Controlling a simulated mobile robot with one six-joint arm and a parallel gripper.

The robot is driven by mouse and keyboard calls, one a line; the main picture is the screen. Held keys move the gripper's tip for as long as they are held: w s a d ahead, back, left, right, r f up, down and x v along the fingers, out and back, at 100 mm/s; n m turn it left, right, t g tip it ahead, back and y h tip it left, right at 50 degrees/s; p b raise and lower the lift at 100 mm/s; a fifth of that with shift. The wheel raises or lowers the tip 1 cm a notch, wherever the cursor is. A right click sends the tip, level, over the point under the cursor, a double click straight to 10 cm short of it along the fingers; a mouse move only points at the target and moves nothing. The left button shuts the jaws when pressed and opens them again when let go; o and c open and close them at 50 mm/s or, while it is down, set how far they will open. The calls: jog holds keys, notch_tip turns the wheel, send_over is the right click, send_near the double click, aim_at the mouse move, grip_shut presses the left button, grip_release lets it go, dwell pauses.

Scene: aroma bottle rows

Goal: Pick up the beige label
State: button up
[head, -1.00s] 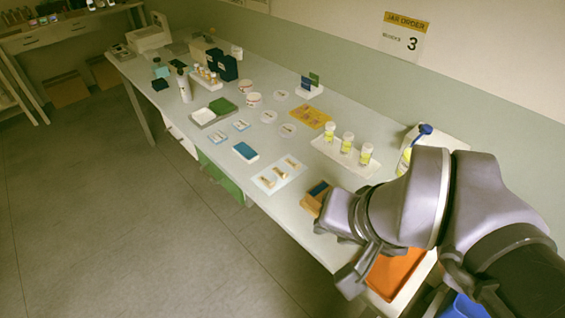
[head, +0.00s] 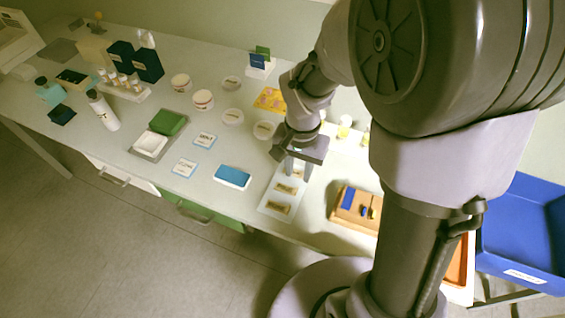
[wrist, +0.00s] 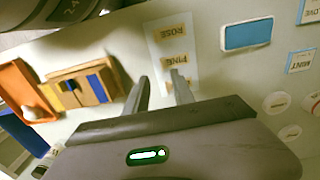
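Beige labels lie on a white sheet (head: 268,205) near the table's front edge. In the wrist view they read ROSE (wrist: 174,31) and PINE (wrist: 175,61); a third beige label (wrist: 180,82) is partly hidden behind a fingertip. In the head view, two labels (head: 278,208) (head: 287,188) show clear of my gripper. My gripper (head: 298,170) points down over the sheet's far end, by the third label. In the wrist view my gripper (wrist: 160,86) has its fingers apart with nothing visibly held. I cannot tell whether the fingertips touch the sheet.
A blue-topped block (head: 233,176) lies left of the sheet. A wooden box (head: 354,208) with blue pieces stands to the right. A blue bin (head: 525,235) is at the right.

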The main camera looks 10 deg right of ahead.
aim_at(296, 190)
notch_tip(296, 190, down, 9)
jog(key=b, duration=0.4)
jog(key=shift+w+f, duration=0.15)
jog(key=shift+f, duration=0.05)
jog(key=shift+r, duration=0.2)
jog(key=shift+c, duration=0.2)
grip_shut()
